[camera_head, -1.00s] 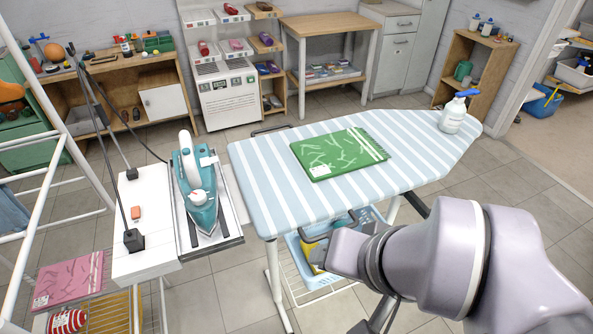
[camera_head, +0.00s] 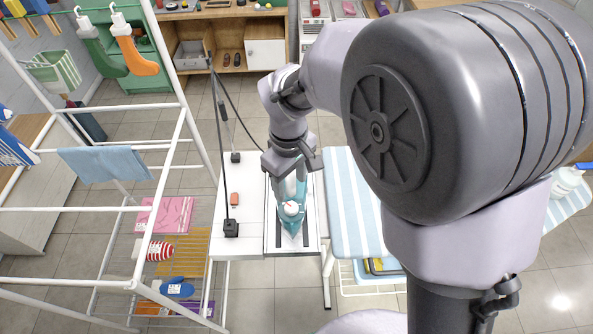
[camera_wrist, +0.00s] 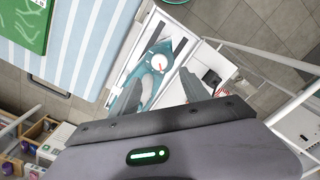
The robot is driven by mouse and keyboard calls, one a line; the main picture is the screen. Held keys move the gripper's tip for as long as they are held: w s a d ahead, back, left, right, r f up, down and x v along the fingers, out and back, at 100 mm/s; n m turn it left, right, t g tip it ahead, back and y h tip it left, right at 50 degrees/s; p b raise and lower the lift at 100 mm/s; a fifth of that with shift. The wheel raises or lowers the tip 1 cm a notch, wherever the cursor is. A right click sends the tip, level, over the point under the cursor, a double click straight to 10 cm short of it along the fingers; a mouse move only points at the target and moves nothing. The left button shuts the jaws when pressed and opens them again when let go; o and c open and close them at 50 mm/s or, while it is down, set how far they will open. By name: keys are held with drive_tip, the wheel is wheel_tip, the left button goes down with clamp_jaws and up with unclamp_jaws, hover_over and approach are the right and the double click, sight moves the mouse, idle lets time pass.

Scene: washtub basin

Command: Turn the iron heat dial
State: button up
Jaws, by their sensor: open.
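The teal iron (camera_head: 291,228) rests on its dark-railed white stand (camera_head: 311,226), left of the ironing board. Its round white dial (camera_head: 291,208) with a red mark faces up. In the wrist view, the dial (camera_wrist: 159,62) and teal iron (camera_wrist: 149,72) show beyond the fingers. My gripper (camera_head: 292,174) is above the iron, open and empty, partly covering its rear part in the head view. In the wrist view my gripper's fingers (camera_wrist: 161,88) are spread, with the dial ahead between them and apart from both.
The striped ironing board (camera_head: 350,205) is close right of the iron. A white surface (camera_head: 237,230) at the left carries a small orange-red object (camera_head: 235,199) and dark posts with a cable. A white drying rack (camera_head: 182,130) stands farther left.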

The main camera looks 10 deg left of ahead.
sight(291, 206)
wheel_tip(291, 206, down, 10)
drive_tip(key=shift+w+f+b, duration=0.1)
drive_tip(key=shift+b, duration=1.15)
drive_tip(key=shift+c, duration=0.4)
clamp_jaws()
